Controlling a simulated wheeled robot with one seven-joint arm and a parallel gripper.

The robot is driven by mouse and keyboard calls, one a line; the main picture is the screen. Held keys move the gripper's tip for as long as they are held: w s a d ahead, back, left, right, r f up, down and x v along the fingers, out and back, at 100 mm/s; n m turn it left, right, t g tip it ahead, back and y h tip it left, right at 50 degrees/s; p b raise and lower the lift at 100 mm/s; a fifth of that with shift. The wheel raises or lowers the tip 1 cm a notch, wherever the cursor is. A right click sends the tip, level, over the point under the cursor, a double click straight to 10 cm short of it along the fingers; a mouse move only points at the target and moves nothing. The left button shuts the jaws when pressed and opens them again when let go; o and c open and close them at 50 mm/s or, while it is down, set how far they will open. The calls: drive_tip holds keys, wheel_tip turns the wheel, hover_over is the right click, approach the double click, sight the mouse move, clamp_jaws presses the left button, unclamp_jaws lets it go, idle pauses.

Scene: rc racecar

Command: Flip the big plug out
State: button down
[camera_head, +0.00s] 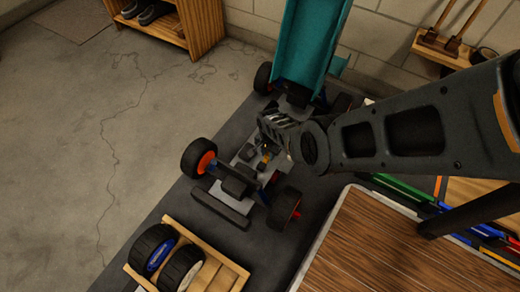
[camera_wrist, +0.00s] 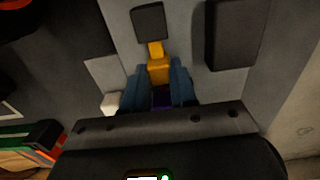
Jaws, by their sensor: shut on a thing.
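The RC car chassis (camera_head: 247,157) sits on a dark mat with its black wheels and orange hubs showing. A yellow-orange plug (camera_wrist: 159,70) shows in the wrist view, with a narrower neck reaching up to a black block (camera_wrist: 149,22) on the grey chassis plate. My gripper (camera_wrist: 159,92) is shut on the plug, with its blue-grey fingers on either side of it. In the head view my gripper (camera_head: 272,140) is over the middle of the chassis, and a small yellow part of the plug (camera_head: 264,160) shows beside it. The fingertips are partly hidden there.
A teal body shell (camera_head: 305,45) stands raised at the rear of the car. A wooden crate (camera_head: 215,272) with two spare wheels lies in front. A wood-topped table (camera_head: 390,255) is at the right, and a shoe shelf (camera_head: 190,25) stands at the back. The left floor is clear.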

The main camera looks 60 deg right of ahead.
drive_tip(key=shift+d, duration=0.2)
drive_tip(key=c, duration=0.9)
unclamp_jaws()
drive_tip(key=shift+r, duration=0.1)
wheel_tip(320, 180, up, 8)
drive_tip(key=p, duration=0.6)
drive_tip(key=shift+f, duration=0.2)
